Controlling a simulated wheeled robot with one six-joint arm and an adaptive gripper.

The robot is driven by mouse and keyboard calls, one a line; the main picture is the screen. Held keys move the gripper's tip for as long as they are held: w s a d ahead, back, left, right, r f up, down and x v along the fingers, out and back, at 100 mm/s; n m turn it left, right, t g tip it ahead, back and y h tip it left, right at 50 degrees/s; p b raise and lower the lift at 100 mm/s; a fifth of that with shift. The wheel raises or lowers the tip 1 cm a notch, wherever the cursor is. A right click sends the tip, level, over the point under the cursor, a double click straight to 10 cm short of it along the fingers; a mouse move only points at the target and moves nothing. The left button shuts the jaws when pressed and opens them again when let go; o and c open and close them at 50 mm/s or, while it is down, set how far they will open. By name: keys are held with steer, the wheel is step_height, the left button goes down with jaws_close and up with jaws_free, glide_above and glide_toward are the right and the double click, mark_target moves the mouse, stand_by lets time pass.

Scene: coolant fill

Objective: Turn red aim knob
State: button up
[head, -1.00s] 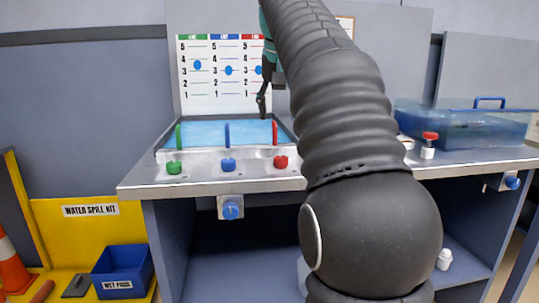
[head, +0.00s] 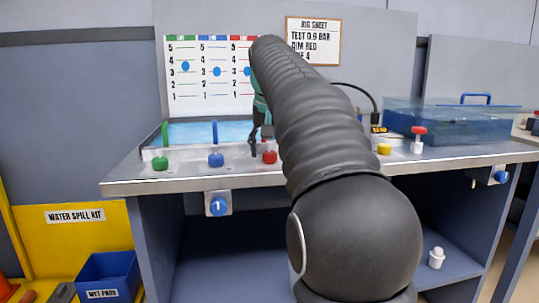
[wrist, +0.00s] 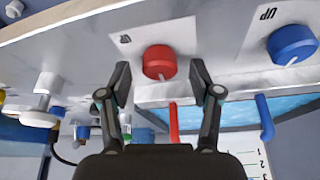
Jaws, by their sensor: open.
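The red knob (head: 269,152) sits on the sloped metal front strip of the bench, the rightmost of three coloured knobs there. In the wrist view the red knob (wrist: 160,62) shows large, with a pale mark on its face, on a white label plate. My gripper (wrist: 160,74) is open, with one dark finger on each side of the knob and gaps visible between. In the head view my gripper (head: 256,142) is just left of the red knob, partly hidden by my arm. A red tube (wrist: 173,122) stands behind the knob.
A blue knob (head: 216,160) and green knob (head: 160,163) lie left along the strip, with upright tubes behind. A water basin (head: 190,131) and marked chart (head: 205,95) are behind. Yellow knob (head: 384,149), red-topped valve (head: 418,138) and blue tank (head: 450,125) are right.

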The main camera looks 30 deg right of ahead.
steer(key=shift+w+f, duration=0.1)
steer(key=shift+f, duration=0.25)
steer(key=shift+c, duration=0.2)
steer(key=c, duration=1.1)
steer(key=shift+r+m+p, duration=0.1)
steer(key=shift+m+p, duration=0.2)
steer(key=shift+p, duration=0.1)
steer(key=shift+r+m+g+h+p, duration=0.1)
steer(key=shift+m+g+h+p, duration=0.35)
steer(key=shift+m+p, duration=0.7)
steer(key=shift+w+m+g+h+p, duration=0.1)
steer(key=shift+m+g+h+p, duration=0.25)
steer(key=shift+m+p, duration=0.9)
steer(key=shift+f+m, duration=0.2)
steer(key=shift+m, duration=0.1)
